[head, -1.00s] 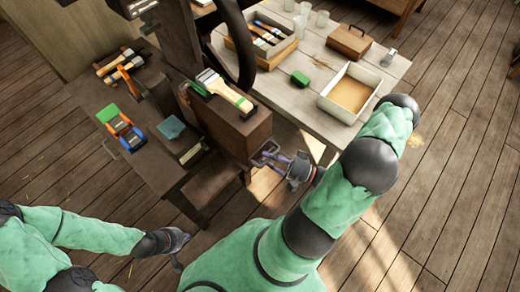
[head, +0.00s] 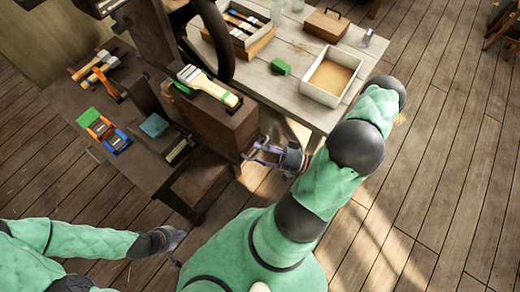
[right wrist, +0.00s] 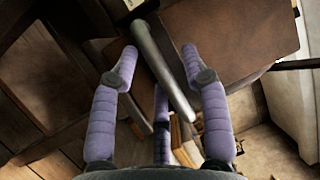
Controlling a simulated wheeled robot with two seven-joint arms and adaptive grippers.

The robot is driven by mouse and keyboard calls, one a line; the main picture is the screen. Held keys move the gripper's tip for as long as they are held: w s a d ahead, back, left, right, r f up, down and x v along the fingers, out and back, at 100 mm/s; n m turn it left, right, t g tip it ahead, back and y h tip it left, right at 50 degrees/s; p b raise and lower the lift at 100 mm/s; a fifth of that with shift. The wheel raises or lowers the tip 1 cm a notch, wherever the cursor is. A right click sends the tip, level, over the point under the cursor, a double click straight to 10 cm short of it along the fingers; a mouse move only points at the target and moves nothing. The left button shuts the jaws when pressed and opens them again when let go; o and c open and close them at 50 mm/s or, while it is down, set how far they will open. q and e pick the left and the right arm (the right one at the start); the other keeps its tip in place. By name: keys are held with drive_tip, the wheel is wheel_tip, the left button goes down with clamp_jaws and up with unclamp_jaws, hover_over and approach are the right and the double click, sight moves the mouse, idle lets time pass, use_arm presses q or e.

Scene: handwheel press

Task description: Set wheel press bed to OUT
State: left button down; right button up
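The press bed (head: 212,122) is a dark brown wooden block on the press, with a brush (head: 208,84) lying on top. A grey bar handle (right wrist: 160,65) at the bed's end shows in the right wrist view. My right gripper (head: 262,152) is at this end of the bed. In the right wrist view, the fingers (right wrist: 160,62) are apart, with the bar passing between them and gaps visible on either side. The dark handwheel (head: 215,45) stands behind the bed. My left gripper (head: 172,250) is low in the head view, away from the press; its fingers are unclear.
A pale table (head: 290,58) stands behind, with a white tray (head: 332,80), a green block (head: 281,67) and a brown case (head: 327,25). A dark bench (head: 75,105) on the left holds tools and a green-and-blue item (head: 104,131). The floor at right is open.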

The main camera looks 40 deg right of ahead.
drive_tip(key=v, duration=1.2)
idle(0.6)
